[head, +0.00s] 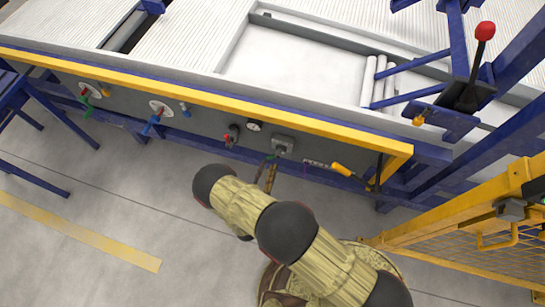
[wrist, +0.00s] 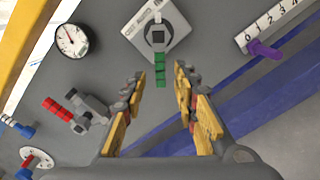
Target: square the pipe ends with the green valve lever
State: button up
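My gripper (wrist: 160,82) is open in the wrist view, pointing at the front panel. A green lever (wrist: 160,68) hangs from a grey square-faced fitting (wrist: 158,36) and shows between the fingertips; no contact is visible. In the head view my gripper (head: 268,176) is just below the grey fitting (head: 282,144), and the green lever there is small and partly hard to make out. Another green handle (head: 87,112) sits on a round white-backed valve at the far left of the panel. White pipes (head: 378,82) lie side by side on the bench top, against blue bars.
A gauge (wrist: 71,39), a red lever (wrist: 60,110) and a scale with a purple pointer (wrist: 264,49) flank the fitting. A yellow rail (head: 200,95) runs above the panel. A red-knobbed lever (head: 484,32) stands at right, above a yellow mesh fence (head: 480,240).

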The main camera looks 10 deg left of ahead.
aim_at(271, 158)
jog(key=shift+w+d+b, duration=0.15)
jog(key=shift+w+b, duration=0.15)
jog(key=shift+w, duration=1.05)
jog(key=shift+w+d+b, duration=0.1)
jog(key=shift+w+b, duration=0.15)
jog(key=shift+w, duration=1.1)
jog(key=c, duration=0.3)
grip_shut()
